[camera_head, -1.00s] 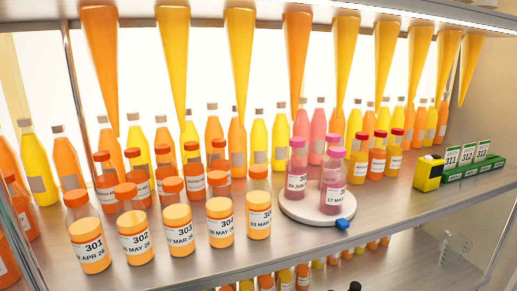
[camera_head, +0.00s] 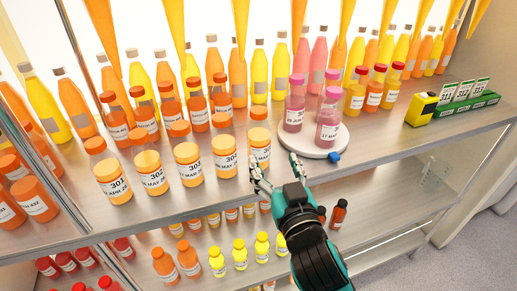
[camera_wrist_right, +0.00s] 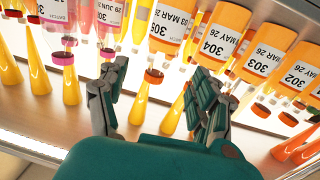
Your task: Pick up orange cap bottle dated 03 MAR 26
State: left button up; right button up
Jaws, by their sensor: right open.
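The orange cap bottle (camera_head: 259,138) labelled 305 is the rightmost of the front row on the upper shelf. In the right wrist view, which looks upside down, its label (camera_wrist_right: 172,22) reads 03 MAR 26 and it appears between and beyond my fingers. My right gripper (camera_head: 278,172) is open and empty at the shelf's front edge, just in front of that bottle and apart from it. Its two fingers also show in the right wrist view (camera_wrist_right: 158,98). My left gripper is not in view.
Bottle 304 (camera_head: 224,157) stands close to the left. A white round turntable (camera_head: 325,145) with pink-capped bottles and a blue tab is close to the right. A yellow box (camera_head: 421,108) stands further right. A lower shelf (camera_head: 385,205) holds smaller bottles.

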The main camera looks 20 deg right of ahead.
aim_at(262, 138)
pick_arm(q)
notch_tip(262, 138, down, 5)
jog(key=b, duration=0.4)
pick_arm(e)
jog(key=w+p, duration=0.2)
jog(key=w, duration=0.3)
jog(key=shift+w+d+r, duration=0.1)
jog(key=shift+w+r, duration=0.05)
jog(key=shift+w, duration=0.2)
jog(key=shift+w+d, duration=0.1)
jog(key=shift+w, duration=0.45)
jog(key=shift+w+p, duration=0.3)
jog(key=shift+p, duration=0.2)
jog(key=w+p, duration=0.2)
jog(key=w, duration=0.2)
jog(key=shift+w+r, duration=0.2)
jog(key=shift+w+f, duration=0.15)
jog(key=shift+w, duration=0.05)
jog(key=shift+s, duration=0.15)
jog(key=c, duration=1.1)
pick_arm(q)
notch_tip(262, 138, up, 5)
pick_arm(e)
jog(key=shift+c, duration=0.4)
